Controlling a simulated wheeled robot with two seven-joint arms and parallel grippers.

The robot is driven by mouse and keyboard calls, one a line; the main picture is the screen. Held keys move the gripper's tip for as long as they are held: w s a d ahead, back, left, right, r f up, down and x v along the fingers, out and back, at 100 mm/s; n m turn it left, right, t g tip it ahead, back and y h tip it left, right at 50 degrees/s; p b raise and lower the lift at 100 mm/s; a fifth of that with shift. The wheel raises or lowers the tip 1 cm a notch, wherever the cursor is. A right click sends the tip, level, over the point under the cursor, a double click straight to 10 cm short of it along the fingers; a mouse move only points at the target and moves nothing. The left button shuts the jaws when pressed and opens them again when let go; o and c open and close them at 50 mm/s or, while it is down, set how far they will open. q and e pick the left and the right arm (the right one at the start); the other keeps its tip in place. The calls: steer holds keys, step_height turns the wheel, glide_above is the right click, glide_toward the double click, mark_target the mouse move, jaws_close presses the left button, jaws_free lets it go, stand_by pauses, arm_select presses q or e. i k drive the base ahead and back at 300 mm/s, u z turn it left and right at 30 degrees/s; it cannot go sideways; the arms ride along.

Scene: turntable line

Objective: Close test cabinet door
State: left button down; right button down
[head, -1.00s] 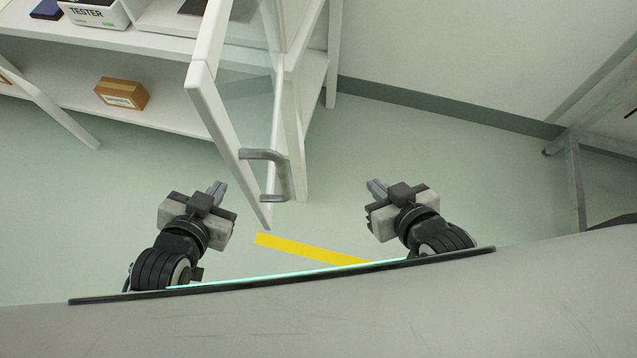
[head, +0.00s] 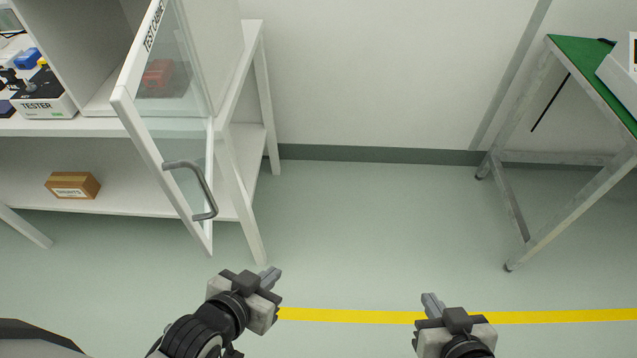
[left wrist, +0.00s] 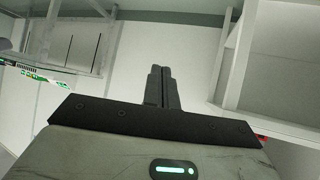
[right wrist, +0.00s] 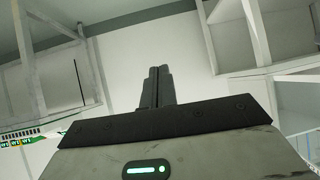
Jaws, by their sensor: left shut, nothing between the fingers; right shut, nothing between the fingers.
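The test cabinet door (head: 127,105) is a white-framed glass door that stands swung open, its free edge pointing toward me in the head view. Its grey bar handle (head: 206,190) is on the face turned to the right. The white cabinet body (head: 85,55) is behind it at the upper left, its inside exposed. My left gripper (head: 270,277) is shut and empty, below and right of the door's lower corner, apart from it. My right gripper (head: 431,304) is shut and empty over the floor, well right of the door. The left wrist view (left wrist: 162,87) and right wrist view (right wrist: 158,86) show closed fingers.
A white bench (head: 110,128) carries the cabinet and a tester box (head: 45,107); a brown carton (head: 73,185) is on its lower shelf. A green-topped table (head: 575,60) stands at the right. The floor between is clear, crossed by a yellow line (head: 350,315).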

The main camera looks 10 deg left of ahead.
mark_target(122, 98)
steer(key=z, duration=0.55)
steer(key=k, duration=0.8)
steer(key=u, duration=1.3)
steer(key=i, duration=0.55)
steer(key=u, duration=0.1)
